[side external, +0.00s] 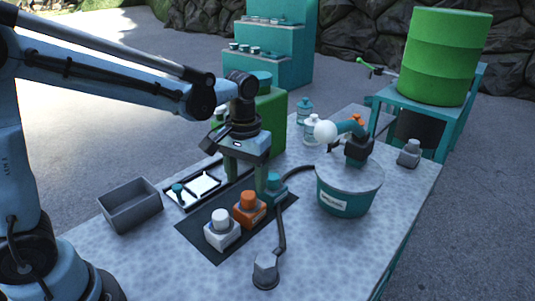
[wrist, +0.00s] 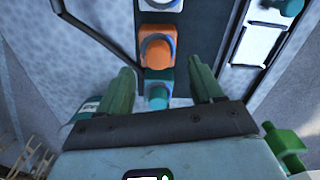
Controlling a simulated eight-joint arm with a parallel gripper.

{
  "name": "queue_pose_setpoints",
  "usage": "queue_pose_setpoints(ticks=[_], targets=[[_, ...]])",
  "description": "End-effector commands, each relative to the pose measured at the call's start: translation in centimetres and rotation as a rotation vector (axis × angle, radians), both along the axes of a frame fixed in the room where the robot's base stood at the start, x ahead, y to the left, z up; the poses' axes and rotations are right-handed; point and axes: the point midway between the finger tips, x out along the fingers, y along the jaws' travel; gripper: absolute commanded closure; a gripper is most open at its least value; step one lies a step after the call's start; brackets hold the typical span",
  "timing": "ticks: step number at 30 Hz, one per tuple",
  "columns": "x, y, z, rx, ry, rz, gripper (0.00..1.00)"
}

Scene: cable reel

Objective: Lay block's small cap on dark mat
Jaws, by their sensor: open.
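The dark mat (side external: 193,229) lies on the speckled table. Several capped blocks stand in a row on or beside it: a white block with a pale round cap (side external: 221,216), an orange block with an orange cap (side external: 248,197), and a teal block (side external: 276,185) at the far end. My gripper (side external: 247,185) is open, fingers down, above the far end of this row. In the wrist view the orange cap (wrist: 158,49) and a teal cap (wrist: 157,96) lie between the spread fingers (wrist: 160,66). I cannot tell contact, and no loose cap shows on the mat.
A grey bin (side external: 130,207) and a framed white panel (side external: 204,185) stand left. A teal-sided drum (side external: 343,202) stands right. A dark cable (side external: 281,228) runs to a grey hex-topped piece (side external: 265,270) in front. A green box (side external: 272,120) stands behind the gripper.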

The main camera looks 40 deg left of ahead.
Motion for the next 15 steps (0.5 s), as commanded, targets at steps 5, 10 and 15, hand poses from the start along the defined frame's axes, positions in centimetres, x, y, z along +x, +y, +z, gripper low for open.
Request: queue_pose_setpoints(ticks=[5, 10, 15], targets=[[0.3, -0.3, -2.5, 0.0, 0.0, 0.0, 0.34], [0.3, -0.2, -3.8, 0.0, 0.0, 0.0, 0.34], [0.2, -0.2, -4.0, 0.0, 0.0, 0.0, 0.34]])
